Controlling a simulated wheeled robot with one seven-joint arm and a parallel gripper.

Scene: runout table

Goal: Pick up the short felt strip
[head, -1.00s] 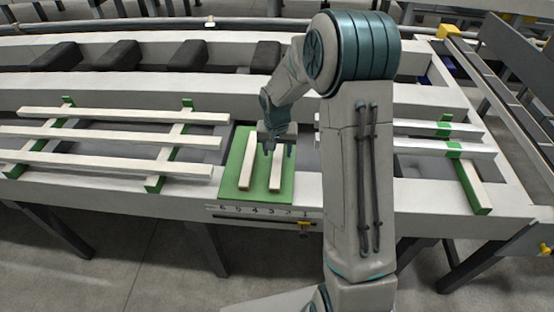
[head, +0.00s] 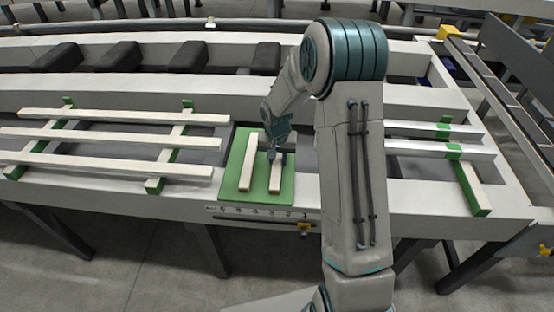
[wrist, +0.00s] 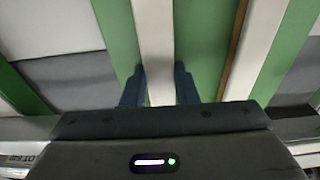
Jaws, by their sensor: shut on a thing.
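Two pale strips lie side by side on a green mat (head: 230,182) in the head view. My gripper (head: 276,155) is down over the right pale strip (head: 276,178), near its far end. In the wrist view my gripper (wrist: 159,86) has one finger on each side of this strip (wrist: 155,45), shut on it. The strip still appears to lie on the mat. The left pale strip (head: 248,165) lies free beside it and also shows in the wrist view (wrist: 254,45). The far end of the held strip is hidden by my gripper, so I cannot compare lengths well.
Several long pale bars (head: 110,138) rest on green cross-pieces to the left. More bars (head: 430,146) and a green-sided piece (head: 470,188) lie to the right. A numbered scale (head: 262,214) runs along the front edge. Dark blocks (head: 120,56) line the back channel.

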